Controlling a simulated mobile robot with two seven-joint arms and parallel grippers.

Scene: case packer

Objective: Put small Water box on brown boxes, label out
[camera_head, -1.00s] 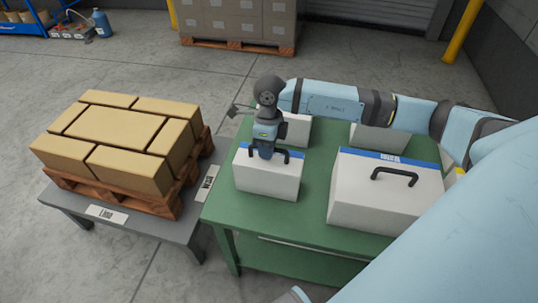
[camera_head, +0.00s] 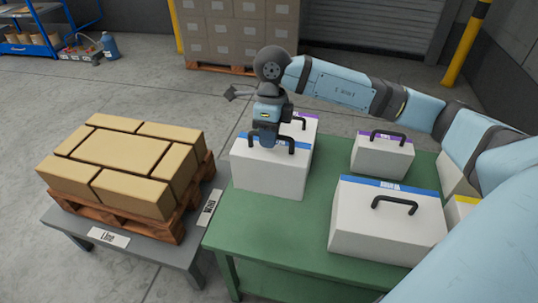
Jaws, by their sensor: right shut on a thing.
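My right gripper (camera_head: 268,142) is shut on the black handle of a small white box (camera_head: 268,178) with a blue strip along its top edge. The box hangs upright, seemingly above the left part of the green table (camera_head: 285,225). Its strip is partly hidden by the gripper, and I cannot read its lettering. The brown boxes (camera_head: 115,149) form a flat layer on a wooden pallet (camera_head: 150,213) at the left, and their top is clear. My left gripper is not in view.
A larger white box with a blue strip (camera_head: 385,228) stands at the table's front right. White boxes with purple strips (camera_head: 383,158) (camera_head: 303,127) stand behind. The pallet rests on a grey stand (camera_head: 140,245) beside the table, with a narrow gap between.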

